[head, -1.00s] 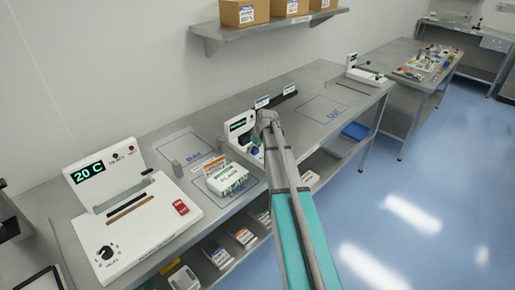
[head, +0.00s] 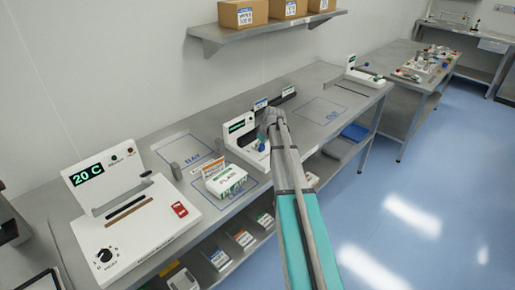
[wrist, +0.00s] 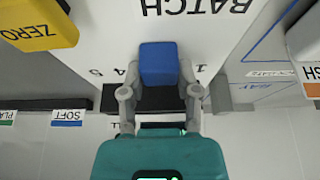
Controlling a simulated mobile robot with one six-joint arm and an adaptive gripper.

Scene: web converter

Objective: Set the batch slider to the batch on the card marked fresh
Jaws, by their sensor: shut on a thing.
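The batch device (head: 238,131) is a white unit with a lit display on the bench. Its blue slider knob (wrist: 158,64) sits between the two fingers of my gripper (wrist: 160,98) in the wrist view, and the gripper is shut on it. The word BATCH and some scale numbers (wrist: 198,69) show upside down beside the knob; part of the scale is hidden by the fingers. Cards on a dark rail show at the left, one reading SOFT (wrist: 67,118), another partly cut off (wrist: 8,117). I cannot read a card marked fresh in full.
A yellow ZERO block (wrist: 40,22) is close to the gripper. A white box marked PLAIN (head: 226,181) stands on the bench near an orange-topped card (head: 212,166). A white unit showing 20 C (head: 145,222) fills the near bench. The outlined area beyond (head: 322,111) is clear.

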